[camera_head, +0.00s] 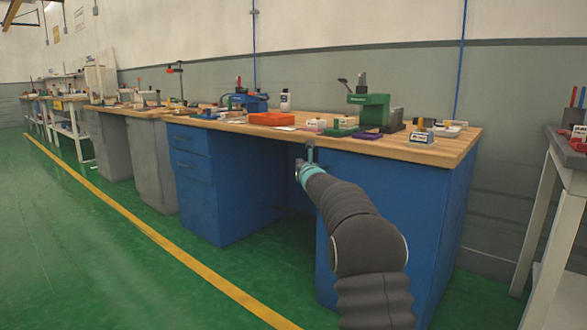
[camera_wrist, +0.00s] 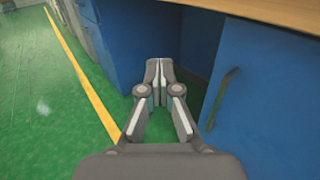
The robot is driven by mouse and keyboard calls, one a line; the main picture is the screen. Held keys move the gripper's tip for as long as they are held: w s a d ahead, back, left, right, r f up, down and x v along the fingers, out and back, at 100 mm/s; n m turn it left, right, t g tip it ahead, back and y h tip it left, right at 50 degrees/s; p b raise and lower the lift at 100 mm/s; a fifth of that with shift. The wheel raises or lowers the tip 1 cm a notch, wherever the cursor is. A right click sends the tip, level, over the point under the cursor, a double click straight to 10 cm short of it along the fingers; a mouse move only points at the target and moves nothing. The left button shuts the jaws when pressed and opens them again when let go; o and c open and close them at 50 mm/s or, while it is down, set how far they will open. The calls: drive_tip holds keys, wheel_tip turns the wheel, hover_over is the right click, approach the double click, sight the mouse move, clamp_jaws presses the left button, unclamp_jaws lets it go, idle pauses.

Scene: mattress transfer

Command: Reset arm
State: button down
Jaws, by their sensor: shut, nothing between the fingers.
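My gripper (camera_wrist: 158,72) points forward and down in the wrist view, with its fingertips together and nothing between them. In the head view my arm reaches out from the lower right, and my gripper (camera_head: 310,150) is at the front edge of the wooden workbench (camera_head: 425,150). The gripper looks small there, and its fingers are hard to make out. In the wrist view the fingers show in front of the dark opening between the blue cabinets.
The bench has a blue drawer cabinet (camera_head: 195,185) and a blue right cabinet (camera_head: 440,235). On top are a green machine (camera_head: 370,108), a red-orange tray (camera_head: 272,119) and small items. A grey table (camera_head: 560,185) stands at right. Green floor with a yellow line (camera_head: 150,232) is clear at left.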

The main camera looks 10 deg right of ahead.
drive_tip(key=s+a+f+n+g+y, duration=0.3)
drive_tip(key=s+a+f+n+y, duration=0.2)
drive_tip(key=a+f+n, duration=0.5)
drive_tip(key=s+a+f+n+g+y+p, duration=0.1)
drive_tip(key=s+a+n+g, duration=0.2)
drive_tip(key=s+n, duration=0.45)
drive_tip(key=s+a+n+g+y+p, duration=0.1)
drive_tip(key=s+a+n+g, duration=0.2)
drive_tip(key=s+n, duration=0.45)
drive_tip(key=s+d+n+g+h+p, duration=0.1)
drive_tip(key=s+n+g+h+p, duration=0.3)
drive_tip(key=s, duration=1.3)
drive_tip(key=s+d+n+g+h+p, duration=0.15)
drive_tip(key=s+n, duration=0.35)
drive_tip(key=s, duration=1.3)
drive_tip(key=s+d+r+n+t+p, duration=0.1)
drive_tip(key=s+r+n+t+p, duration=0.1)
drive_tip(key=s+r, duration=0.4)
drive_tip(key=shift+s+d+h+p, duration=0.15)
drive_tip(key=shift+s+h+p, duration=0.35)
drive_tip(key=shift+s, duration=1.05)
